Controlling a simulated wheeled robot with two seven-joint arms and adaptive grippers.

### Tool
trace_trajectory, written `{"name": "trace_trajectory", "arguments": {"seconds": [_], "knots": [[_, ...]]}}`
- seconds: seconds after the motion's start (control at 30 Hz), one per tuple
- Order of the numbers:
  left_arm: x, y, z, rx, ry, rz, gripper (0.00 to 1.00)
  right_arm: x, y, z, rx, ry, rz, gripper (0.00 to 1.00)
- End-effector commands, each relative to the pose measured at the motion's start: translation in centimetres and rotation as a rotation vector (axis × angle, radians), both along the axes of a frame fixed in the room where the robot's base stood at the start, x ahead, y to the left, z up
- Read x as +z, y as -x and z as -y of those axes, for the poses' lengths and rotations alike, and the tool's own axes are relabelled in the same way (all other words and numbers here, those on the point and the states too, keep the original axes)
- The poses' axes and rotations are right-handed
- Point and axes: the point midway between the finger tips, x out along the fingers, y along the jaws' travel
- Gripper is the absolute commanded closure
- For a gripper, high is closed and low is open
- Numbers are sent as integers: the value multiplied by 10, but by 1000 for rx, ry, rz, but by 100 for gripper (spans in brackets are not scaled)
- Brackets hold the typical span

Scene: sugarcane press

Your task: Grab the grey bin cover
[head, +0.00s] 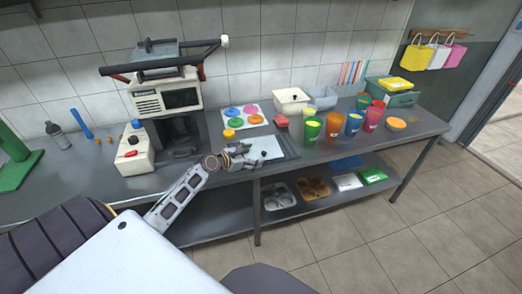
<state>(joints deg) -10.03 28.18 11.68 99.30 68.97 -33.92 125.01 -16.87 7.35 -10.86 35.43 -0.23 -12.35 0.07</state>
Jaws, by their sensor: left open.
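My left gripper (252,159) is open above the front edge of the counter, with its fingers pointing right. It is beside a pale flat panel (267,147) set in a grey tray-like surface; I cannot tell whether they touch. No part is plainly a grey bin cover. At the back of the counter stand a cream box (286,106) with a dark-knobbed lid (293,95) and, to its right, a pale grey bin (322,98). Both are farther back than the gripper and apart from it. My right gripper is not in view.
The sugarcane press (165,97) stands to the left. Several coloured cups, including an orange one (334,126), and an orange bowl (396,124) crowd the right. Trays (279,196) lie on the lower shelf.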

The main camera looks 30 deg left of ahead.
Motion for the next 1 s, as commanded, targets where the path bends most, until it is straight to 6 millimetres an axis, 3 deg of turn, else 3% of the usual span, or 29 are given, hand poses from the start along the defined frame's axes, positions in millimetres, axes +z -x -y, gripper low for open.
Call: {"name": "trace_trajectory", "arguments": {"seconds": [0.5,1.0], "knots": [[-1,-4,1,0,-1,0,25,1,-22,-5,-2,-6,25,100],[-8,-35,16,0,-1,1,25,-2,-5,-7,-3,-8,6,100]]}}
